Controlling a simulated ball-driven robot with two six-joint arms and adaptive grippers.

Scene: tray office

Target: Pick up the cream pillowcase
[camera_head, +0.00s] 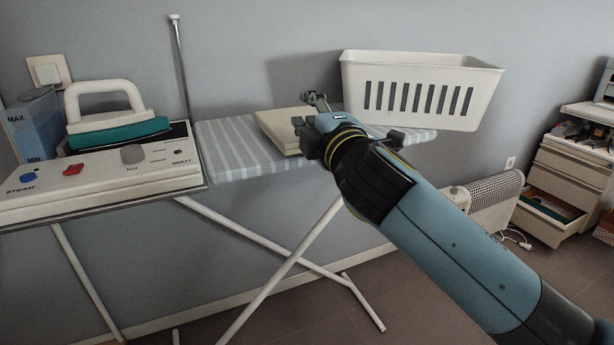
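The cream pillowcase (272,127) lies folded flat on the striped ironing board (232,145), left of the white basket. My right arm comes in from the lower right, and my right gripper (312,115) is at the pillowcase's right part, covering some of it. Its wrist hides most of the fingers, so I cannot tell whether they are open or shut, or whether they touch the cloth. My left gripper is not in view.
A white slotted basket (425,88) stands at the board's right end. A steam station (95,180) with a teal and white iron (112,120) is at the left. A thin pole (182,60) rises behind. A heater (494,200) and drawers (562,185) stand right.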

